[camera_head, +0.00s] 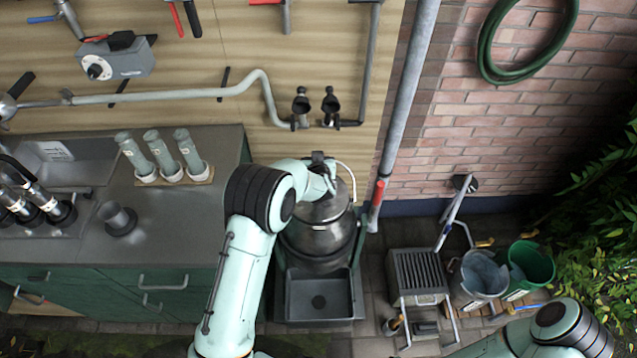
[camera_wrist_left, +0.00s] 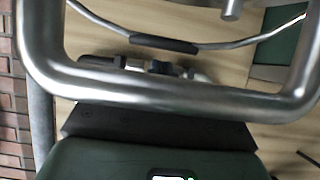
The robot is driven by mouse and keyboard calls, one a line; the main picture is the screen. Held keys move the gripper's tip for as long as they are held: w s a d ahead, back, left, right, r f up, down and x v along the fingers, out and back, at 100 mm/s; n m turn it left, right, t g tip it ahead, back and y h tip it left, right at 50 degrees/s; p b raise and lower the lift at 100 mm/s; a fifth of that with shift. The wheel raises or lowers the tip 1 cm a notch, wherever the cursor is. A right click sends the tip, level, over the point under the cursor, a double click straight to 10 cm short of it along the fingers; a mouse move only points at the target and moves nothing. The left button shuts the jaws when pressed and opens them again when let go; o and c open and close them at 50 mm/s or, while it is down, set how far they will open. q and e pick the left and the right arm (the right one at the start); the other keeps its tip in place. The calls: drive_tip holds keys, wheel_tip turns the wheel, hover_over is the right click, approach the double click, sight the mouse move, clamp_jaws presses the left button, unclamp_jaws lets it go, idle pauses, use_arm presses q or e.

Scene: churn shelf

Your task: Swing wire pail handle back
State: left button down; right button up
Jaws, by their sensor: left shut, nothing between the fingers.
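A round metal pail (camera_head: 322,232) with a domed lid stands in a dark stand below my left arm. A thin pale wire handle (camera_head: 348,172) arches behind and to the right of its top. In the left wrist view, a thin wire with a black grip (camera_wrist_left: 165,43) crosses the upper part, behind a thick metal bar (camera_wrist_left: 180,96). My left gripper (camera_head: 328,182) is shut and empty over the back of the lid. My arm hides part of the pail, and I cannot tell whether the gripper touches the wire. My right gripper is out of view.
A counter (camera_head: 165,235) with several bottles stands at the left. Wall pipes (camera_head: 190,95) run behind the pail. A slatted crate (camera_head: 418,275), a grey bucket (camera_head: 480,275) and a green bucket (camera_head: 532,265) stand at the right. Some paving between the stand and crate is clear.

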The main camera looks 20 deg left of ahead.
use_arm(q)
drive_tip(key=shift+f+x, duration=0.2)
drive_tip(key=shift+x, duration=1.15)
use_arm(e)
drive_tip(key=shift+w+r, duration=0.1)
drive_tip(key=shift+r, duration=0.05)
